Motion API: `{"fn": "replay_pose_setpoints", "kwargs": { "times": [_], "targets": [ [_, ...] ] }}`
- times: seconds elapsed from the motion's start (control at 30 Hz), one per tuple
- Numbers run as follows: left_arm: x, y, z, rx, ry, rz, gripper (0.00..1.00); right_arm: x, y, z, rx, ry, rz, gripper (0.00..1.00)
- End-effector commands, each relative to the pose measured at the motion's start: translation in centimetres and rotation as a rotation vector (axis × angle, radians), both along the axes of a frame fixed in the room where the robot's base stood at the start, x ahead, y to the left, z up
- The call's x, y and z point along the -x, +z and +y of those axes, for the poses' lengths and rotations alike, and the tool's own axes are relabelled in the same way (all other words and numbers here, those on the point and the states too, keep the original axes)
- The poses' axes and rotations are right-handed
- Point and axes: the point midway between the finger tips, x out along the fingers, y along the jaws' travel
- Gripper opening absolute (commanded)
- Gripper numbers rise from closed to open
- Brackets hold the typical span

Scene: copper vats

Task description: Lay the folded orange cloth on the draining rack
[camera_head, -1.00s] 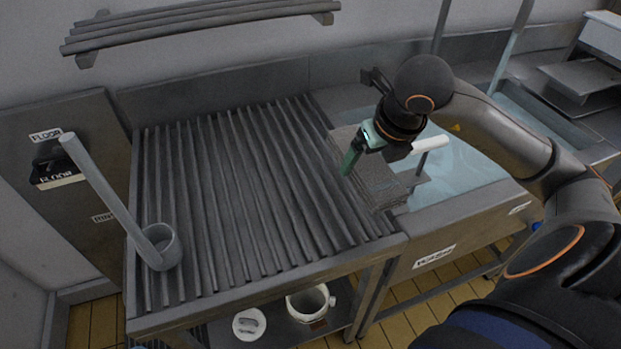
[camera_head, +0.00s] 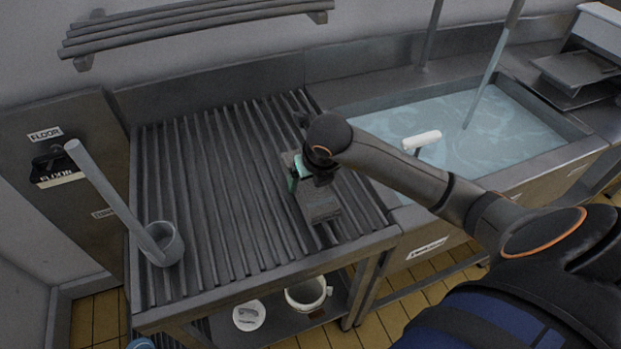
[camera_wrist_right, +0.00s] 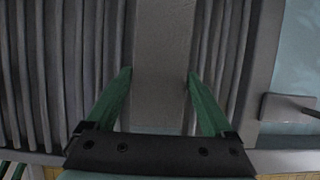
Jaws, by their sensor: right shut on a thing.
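The folded cloth (camera_head: 320,207) looks grey-brown rather than orange in the head view. My right gripper (camera_head: 297,176) is shut on it, over the right part of the draining rack (camera_head: 215,205), which has long grey slats. In the right wrist view the cloth (camera_wrist_right: 163,50) shows as a flat pale strip between the two green fingers of my right gripper (camera_wrist_right: 160,76), with slats on both sides. Whether the cloth touches the slats or hangs just above them I cannot tell. My right wrist hides its far part. My left gripper is not in view.
A white pail (camera_head: 306,293) stands below. The rack's middle is clear.

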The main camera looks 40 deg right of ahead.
Motion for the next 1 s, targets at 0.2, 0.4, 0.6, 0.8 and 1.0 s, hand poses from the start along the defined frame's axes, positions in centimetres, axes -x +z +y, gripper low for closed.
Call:
{"fn": "replay_pose_setpoints", "kwargs": {
  "times": [0.2,0.4,0.6,0.8,1.0],
  "targets": [
    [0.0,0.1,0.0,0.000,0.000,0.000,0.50,-0.1,-0.3,0.0,0.001,0.000,-0.004,0.17],
    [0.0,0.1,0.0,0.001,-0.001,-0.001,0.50,0.0,-0.4,0.0,0.000,0.000,-0.001,1.00],
    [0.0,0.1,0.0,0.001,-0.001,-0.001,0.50,0.0,-0.3,0.0,0.000,0.000,-0.001,1.00],
    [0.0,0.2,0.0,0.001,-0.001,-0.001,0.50,0.6,1.6,0.1,0.000,0.002,-0.006,1.00],
    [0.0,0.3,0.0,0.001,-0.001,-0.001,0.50,2.2,5.5,0.5,0.002,0.001,-0.008,1.00]
  ]
}}
